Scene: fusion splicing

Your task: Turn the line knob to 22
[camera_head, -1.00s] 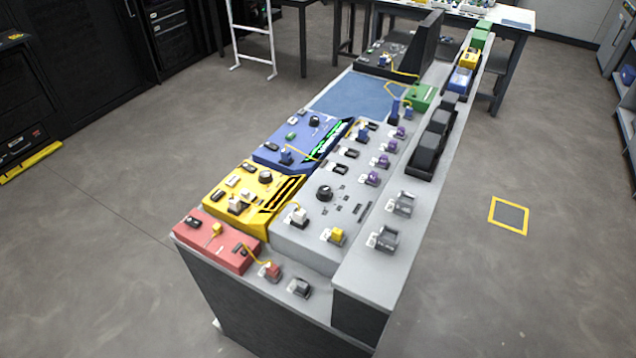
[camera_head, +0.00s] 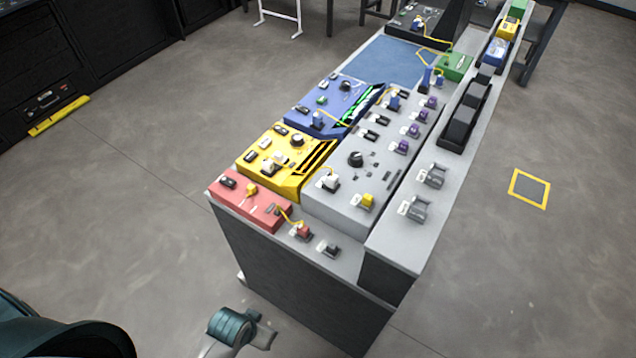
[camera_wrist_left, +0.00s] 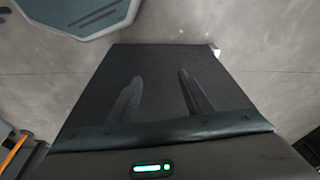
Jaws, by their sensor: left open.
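My left arm's teal wrist part shows low in the head view, in front of the console and well short of the knobs. In the left wrist view my left gripper (camera_wrist_left: 160,78) is open and empty, its two fingers apart before a dark surface. My right gripper is not in view.
The long grey console (camera_head: 388,238) carries a red unit (camera_head: 258,205), yellow and blue units, several plugs and thin yellow cables. Black blocks (camera_head: 462,130) stand along its raised right ledge. A blue mat (camera_head: 378,65) lies farther back.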

